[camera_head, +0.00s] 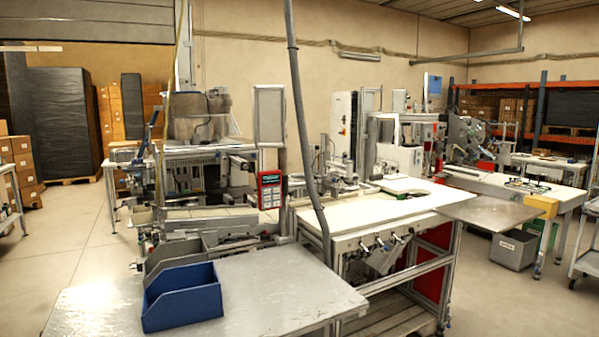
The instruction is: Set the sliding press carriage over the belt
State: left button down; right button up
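Neither of my grippers shows in the head view. A workstation with a metal frame (205,160) stands left of centre, behind a metal table. A pale, flat strip (215,222) runs across the front of this station and may be the belt. I cannot make out for sure which part is the sliding press carriage. A red control box (270,190) with a small display stands at the right end of the station. A second bench with a white top (400,205) stands to the right and carries machine parts.
A thick grey hose (303,110) hangs down at centre. Pallets and cartons (22,155) stand at far left. The floor (75,225) at left is clear.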

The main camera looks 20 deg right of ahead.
aim_at(226, 162)
jog(key=z, duration=0.25)
jog(key=i+j+u, duration=0.15)
jog(key=j+u, duration=0.3)
jog(key=i+j+u, duration=0.25)
jog(key=j+u, duration=0.2)
jog(key=i+j+u, duration=0.25)
jog(key=u, duration=0.25)
jog(key=i+j+u, duration=0.15)
jog(key=i+u, duration=0.3)
jog(key=i+j+u, duration=0.25)
jog(key=i+u, duration=0.3)
jog(key=i+z, duration=0.45)
jog(key=i+j+z, duration=0.25)
jog(key=i+z, duration=0.15)
jog(key=i, duration=0.15)
jog(key=i+l+z, duration=0.25)
jog(key=i+z, duration=0.25)
jog(key=i+j+z, duration=0.1)
jog(key=i+z, duration=0.4)
jog(key=i, duration=0.25)
jog(key=i+j+z, duration=0.25)
jog(key=i+z, duration=0.25)
jog(key=i, duration=0.15)
